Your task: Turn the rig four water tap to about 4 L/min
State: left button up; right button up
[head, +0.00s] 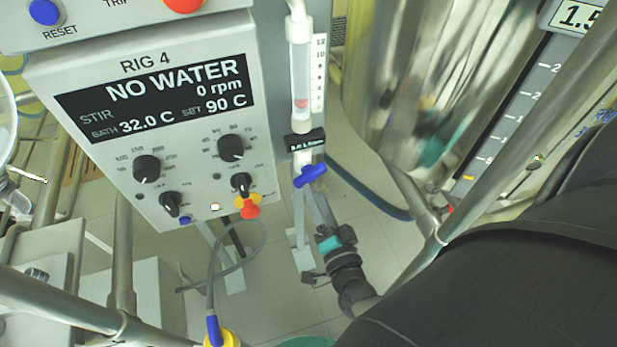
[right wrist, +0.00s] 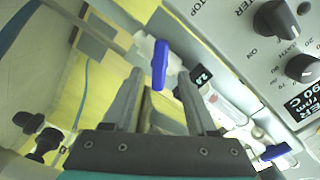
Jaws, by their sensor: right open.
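The rig four water tap has a blue handle (head: 310,175) below a clear flow tube (head: 301,75) with a scale and a small red float low in it. The rig 4 panel display (head: 155,98) reads NO WATER, 0 rpm, bath 32.0 C, set 90 C. My right gripper (head: 317,203) comes up from below, its fingertips just under the blue handle. In the right wrist view the gripper (right wrist: 159,80) is open, with the blue handle (right wrist: 160,64) at the mouth between the fingertips. Contact cannot be told. My left gripper is not in view.
The rig 4 control box with black knobs (head: 146,168) is close on the left. Metal frame tubes (head: 495,145) and a shiny vessel (head: 425,80) stand on the right. A dark label (head: 304,140) sits above the tap.

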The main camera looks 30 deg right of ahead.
aim_at(310, 181)
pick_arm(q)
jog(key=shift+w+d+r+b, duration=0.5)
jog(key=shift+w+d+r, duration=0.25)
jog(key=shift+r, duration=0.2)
pick_arm(e)
jog(key=x, duration=0.6)
jog(key=shift+w, duration=0.15)
grip_shut()
